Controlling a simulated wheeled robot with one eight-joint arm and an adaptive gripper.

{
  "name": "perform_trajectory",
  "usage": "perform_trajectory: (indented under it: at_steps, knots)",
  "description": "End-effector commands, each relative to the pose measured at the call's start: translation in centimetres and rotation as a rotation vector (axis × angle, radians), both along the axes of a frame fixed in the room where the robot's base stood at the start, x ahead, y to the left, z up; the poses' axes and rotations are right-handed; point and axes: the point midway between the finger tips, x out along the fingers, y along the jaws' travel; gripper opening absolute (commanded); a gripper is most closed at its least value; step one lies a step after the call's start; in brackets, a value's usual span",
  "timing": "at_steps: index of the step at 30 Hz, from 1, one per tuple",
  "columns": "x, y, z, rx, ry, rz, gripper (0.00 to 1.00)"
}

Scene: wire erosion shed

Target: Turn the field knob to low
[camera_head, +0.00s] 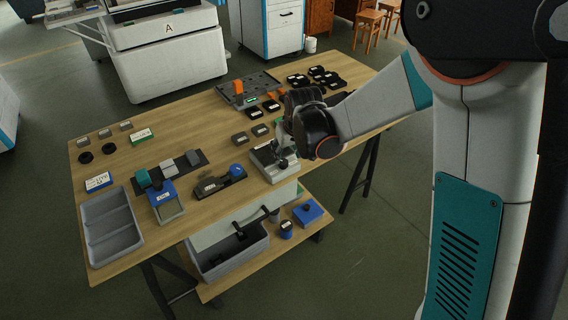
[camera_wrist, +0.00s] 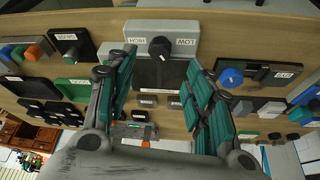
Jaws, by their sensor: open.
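The field knob (camera_wrist: 160,47) is a dark knob on a light grey box (camera_wrist: 205,38) in the wrist view. A white label to its right reads LOW upside down (camera_wrist: 185,42); another label (camera_wrist: 137,41) is on its left, apparently HIGH. Which way the knob points is hard to tell. My gripper (camera_wrist: 160,82) is open, its green-padded fingers spread to either side, with the knob beyond the gap and nothing between them. In the head view my gripper (camera_head: 285,145) is over the grey box (camera_head: 262,166) on the wooden table and partly hides it.
A device with a blue knob (camera_head: 236,170) stands left of the box in the head view. An orange-marked dark tray (camera_head: 247,88) and several black blocks (camera_head: 315,76) lie behind. A grey bin (camera_head: 112,226) is at the table's left end.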

Motion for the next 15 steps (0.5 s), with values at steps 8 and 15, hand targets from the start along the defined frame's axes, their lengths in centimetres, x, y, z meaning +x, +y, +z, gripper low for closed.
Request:
perform_trajectory:
  at_steps: [8,15]
  knots:
    - [1.8,0.7,-4.9,0.000,0.000,0.001,0.48]
    - [2.5,0.9,-6.6,0.000,0.000,0.001,0.48]
